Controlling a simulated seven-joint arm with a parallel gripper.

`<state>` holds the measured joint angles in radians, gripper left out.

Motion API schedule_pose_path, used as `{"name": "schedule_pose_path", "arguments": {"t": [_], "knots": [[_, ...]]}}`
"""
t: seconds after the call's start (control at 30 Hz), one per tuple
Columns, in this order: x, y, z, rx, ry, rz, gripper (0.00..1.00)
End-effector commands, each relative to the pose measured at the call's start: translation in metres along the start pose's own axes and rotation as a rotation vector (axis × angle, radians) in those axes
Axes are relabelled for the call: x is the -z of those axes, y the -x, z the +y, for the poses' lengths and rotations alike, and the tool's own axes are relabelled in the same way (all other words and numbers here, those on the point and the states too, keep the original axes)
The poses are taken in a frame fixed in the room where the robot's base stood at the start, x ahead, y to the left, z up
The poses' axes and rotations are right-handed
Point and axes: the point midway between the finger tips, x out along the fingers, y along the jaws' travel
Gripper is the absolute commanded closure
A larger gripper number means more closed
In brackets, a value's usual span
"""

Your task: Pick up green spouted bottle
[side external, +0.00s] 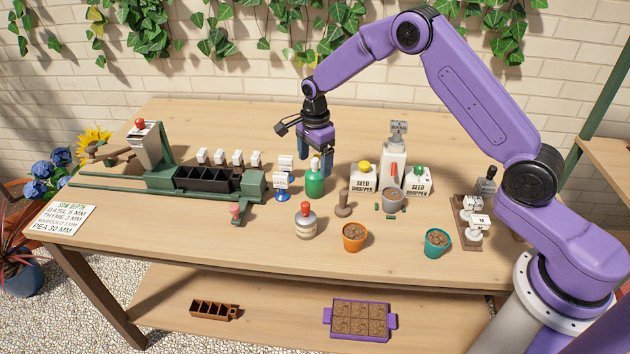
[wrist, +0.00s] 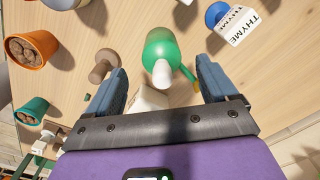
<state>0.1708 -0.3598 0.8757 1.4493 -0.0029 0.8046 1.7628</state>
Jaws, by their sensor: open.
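The green spouted bottle (side external: 315,181) stands upright on the table, with a white top and a green spout. In the wrist view the bottle (wrist: 161,47) shows ahead of the fingers, roughly centred between them, its white top pointing toward my gripper. My gripper (side external: 315,160) hangs fingers down just above and behind the bottle in the side external view. In the wrist view my gripper (wrist: 162,88) has its two blue fingers wide apart with nothing clamped between them. I cannot tell whether any finger touches the bottle.
A blue-based THYME label stand (side external: 282,190) is close left of the bottle. A brown wooden tamper (side external: 344,203) and a white seed dropper (side external: 364,179) are close right. A grey red-topped bottle (side external: 305,221) and an orange pot (side external: 355,237) stand in front.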

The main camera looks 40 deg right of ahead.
Motion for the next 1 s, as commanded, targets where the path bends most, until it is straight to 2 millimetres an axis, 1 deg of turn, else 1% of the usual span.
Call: {"name": "schedule_pose_path", "arguments": {"t": [0.03, 0.1, 0.2, 0.33, 0.53, 0.57, 0.6, 0.67, 0.7, 0.77, 0.8, 1.0], "knots": [[0.002, -0.009, 0.0, -0.004, 0.0, 0.001, 0.14], [0.004, -0.019, -0.001, -0.004, 0.0, 0.001, 0.14], [0.003, -0.03, -0.001, -0.003, 0.001, 0.001, 0.14], [0.003, -0.036, -0.002, -0.001, 0.001, 0.0, 0.14], [0.003, -0.037, -0.002, -0.001, 0.001, 0.0, 0.14], [0.003, -0.037, -0.002, -0.001, 0.001, 0.0, 0.17], [0.003, -0.036, -0.002, -0.001, 0.001, 0.0, 0.3], [0.003, -0.036, -0.002, -0.001, 0.001, 0.0, 0.5], [0.003, -0.036, -0.002, -0.001, 0.001, 0.0, 0.63], [0.003, -0.036, -0.002, -0.001, 0.001, 0.0, 0.82], [0.003, -0.036, -0.002, 0.0, 0.001, 0.0, 0.84], [0.003, -0.036, -0.002, 0.0, 0.001, 0.0, 0.84]]}}
